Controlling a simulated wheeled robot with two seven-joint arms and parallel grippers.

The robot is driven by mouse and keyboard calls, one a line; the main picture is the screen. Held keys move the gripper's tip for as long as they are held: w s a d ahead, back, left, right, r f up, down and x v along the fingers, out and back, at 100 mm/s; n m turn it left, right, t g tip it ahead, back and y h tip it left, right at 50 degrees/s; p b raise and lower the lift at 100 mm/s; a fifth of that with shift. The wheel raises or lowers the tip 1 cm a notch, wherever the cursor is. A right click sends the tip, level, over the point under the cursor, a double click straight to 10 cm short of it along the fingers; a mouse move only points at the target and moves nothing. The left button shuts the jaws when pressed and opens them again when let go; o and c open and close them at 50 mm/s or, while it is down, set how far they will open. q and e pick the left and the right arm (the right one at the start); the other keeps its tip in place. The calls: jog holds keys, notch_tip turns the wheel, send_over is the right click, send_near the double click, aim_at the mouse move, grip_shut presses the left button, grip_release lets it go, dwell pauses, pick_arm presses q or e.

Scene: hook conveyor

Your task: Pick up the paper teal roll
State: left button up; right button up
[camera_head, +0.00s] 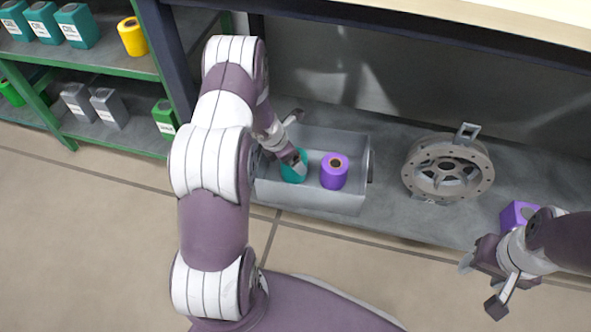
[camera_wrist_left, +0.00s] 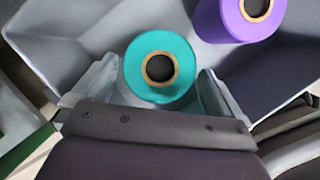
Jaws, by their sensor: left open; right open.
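The teal roll (camera_head: 291,171) stands upright in a grey bin, partly hidden by my left gripper in the head view. In the left wrist view the teal roll (camera_wrist_left: 146,62) shows its cardboard core, between the two fingers. My left gripper (camera_wrist_left: 150,88) is open, with one finger on each side of the roll; I cannot tell whether they touch it. In the head view my left gripper (camera_head: 294,140) reaches into the bin. My right gripper (camera_head: 481,286) is open and empty at the lower right, away from the bin.
A purple roll (camera_head: 334,171) stands beside the teal one in the grey bin (camera_head: 345,204); it also shows in the left wrist view (camera_wrist_left: 240,22). A grey wheel-like part (camera_head: 447,168) and a purple box (camera_head: 517,215) are to the right. Green shelves (camera_head: 112,67) stand at left.

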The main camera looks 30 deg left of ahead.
pick_arm(q)
jog(key=b+x, duration=0.4)
jog(key=x, duration=0.1)
jog(key=shift+w+f, duration=0.1)
jog(key=shift+f, duration=0.1)
jog(key=shift+r, duration=0.2)
jog(key=c, duration=1.1)
